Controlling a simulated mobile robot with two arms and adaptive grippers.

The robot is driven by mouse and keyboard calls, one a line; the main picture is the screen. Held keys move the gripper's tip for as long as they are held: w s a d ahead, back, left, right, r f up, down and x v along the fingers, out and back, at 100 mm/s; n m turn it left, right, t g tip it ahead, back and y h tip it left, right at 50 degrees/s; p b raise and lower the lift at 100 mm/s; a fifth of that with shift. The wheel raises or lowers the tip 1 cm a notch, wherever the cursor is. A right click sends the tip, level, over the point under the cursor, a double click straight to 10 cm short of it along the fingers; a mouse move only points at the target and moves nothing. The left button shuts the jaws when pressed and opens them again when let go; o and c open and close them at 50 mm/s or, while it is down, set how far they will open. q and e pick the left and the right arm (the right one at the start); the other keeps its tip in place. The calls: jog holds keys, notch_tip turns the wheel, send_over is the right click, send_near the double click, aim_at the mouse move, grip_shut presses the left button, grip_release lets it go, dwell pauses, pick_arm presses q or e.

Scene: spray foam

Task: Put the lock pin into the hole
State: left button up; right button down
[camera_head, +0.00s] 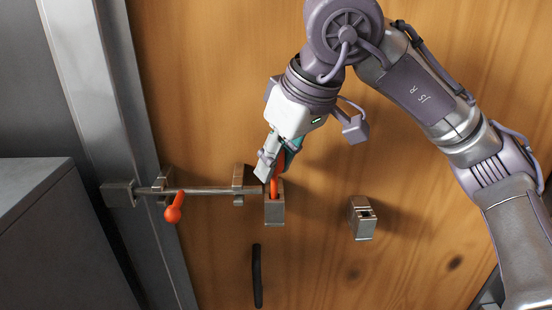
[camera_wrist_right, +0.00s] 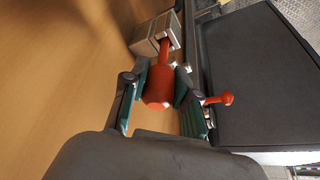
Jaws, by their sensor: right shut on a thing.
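The lock pin is red-orange, with a thick handle (camera_wrist_right: 158,88) between the fingers of my right gripper (camera_wrist_right: 160,92). In the head view the right gripper (camera_head: 275,160) is shut on the pin (camera_head: 275,185), whose thin end points down at the metal block (camera_head: 274,210) at the right end of the bolt. In the right wrist view the pin's thin end meets the opening of this block (camera_wrist_right: 152,36); its tip is hidden there. I cannot tell how deep it sits. My left gripper is not in view.
A sliding bolt (camera_head: 210,190) with an orange knob (camera_head: 173,214) crosses from the metal frame onto the wooden door (camera_head: 320,270). A second metal block (camera_head: 362,217) is to the right. A black handle (camera_head: 257,276) is below. A grey cabinet (camera_head: 60,240) stands at the left.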

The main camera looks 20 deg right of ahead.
jog(key=shift+f+b, duration=0.5)
jog(key=shift+f, duration=0.2)
jog(key=c, duration=0.8)
grip_release()
jog(key=shift+r, duration=0.1)
jog(key=v, duration=1.2)
jog(key=shift+d, duration=0.1)
